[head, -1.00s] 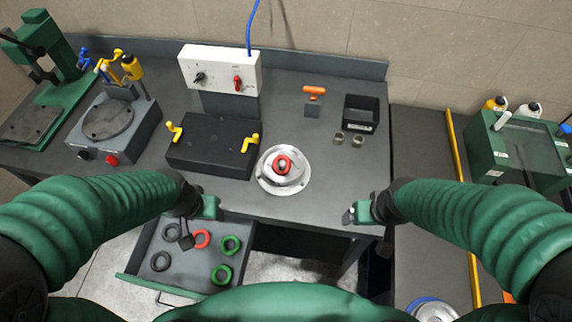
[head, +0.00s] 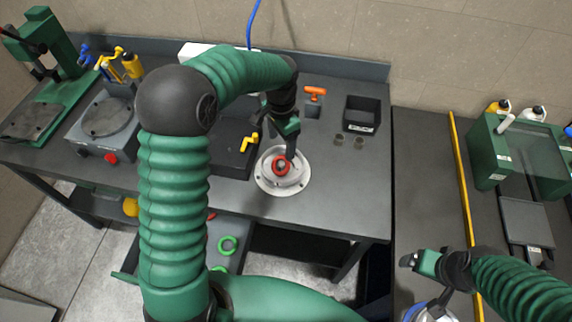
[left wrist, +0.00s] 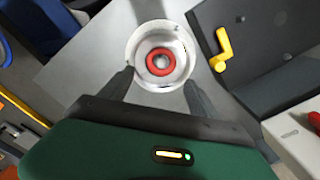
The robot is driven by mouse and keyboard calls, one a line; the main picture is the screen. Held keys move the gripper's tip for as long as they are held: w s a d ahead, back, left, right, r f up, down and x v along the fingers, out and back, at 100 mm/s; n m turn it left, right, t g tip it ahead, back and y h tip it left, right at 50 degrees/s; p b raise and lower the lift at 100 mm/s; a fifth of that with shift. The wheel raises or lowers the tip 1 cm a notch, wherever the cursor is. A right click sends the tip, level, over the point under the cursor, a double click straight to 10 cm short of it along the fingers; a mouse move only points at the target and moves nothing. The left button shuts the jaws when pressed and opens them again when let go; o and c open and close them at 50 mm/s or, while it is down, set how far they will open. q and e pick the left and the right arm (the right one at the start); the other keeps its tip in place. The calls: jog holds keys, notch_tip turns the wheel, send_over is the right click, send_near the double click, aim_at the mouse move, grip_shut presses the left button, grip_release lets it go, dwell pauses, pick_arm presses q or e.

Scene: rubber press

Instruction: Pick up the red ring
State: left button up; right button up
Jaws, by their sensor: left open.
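A red ring (head: 281,166) lies on the round silver metal fixture (head: 268,184) at the middle of the workbench. In the left wrist view the red ring (left wrist: 160,62) sits around the fixture's centre, with the silver rim around it. My left gripper (head: 290,152) is over the fixture, pointing down just above the ring. In the left wrist view its two fingers (left wrist: 158,85) are apart, one on each side below the ring, with nothing between them. My right gripper (head: 408,261) is at the lower right, away from the ring; its jaw opening is too small to judge.
A black bin (head: 361,114) and an orange-handled tool (head: 315,93) are behind right. An open drawer with green rings (head: 228,245) is below, largely hidden.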

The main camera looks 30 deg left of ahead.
pick_arm(q)
send_over(281, 163)
notch_tip(281, 163, down, 6)
jog(key=shift+d+r, duration=0.1)
jog(key=shift+r, duration=0.1)
notch_tip(281, 163, down, 5)
jog(key=shift+s+d+r+p, duration=0.1)
jog(key=shift+r+p, duration=0.1)
jog(key=shift+p, duration=0.55)
jog(key=shift+f, duration=0.4)
jog(key=shift+a, duration=0.2)
jog(key=c, duration=1.1)
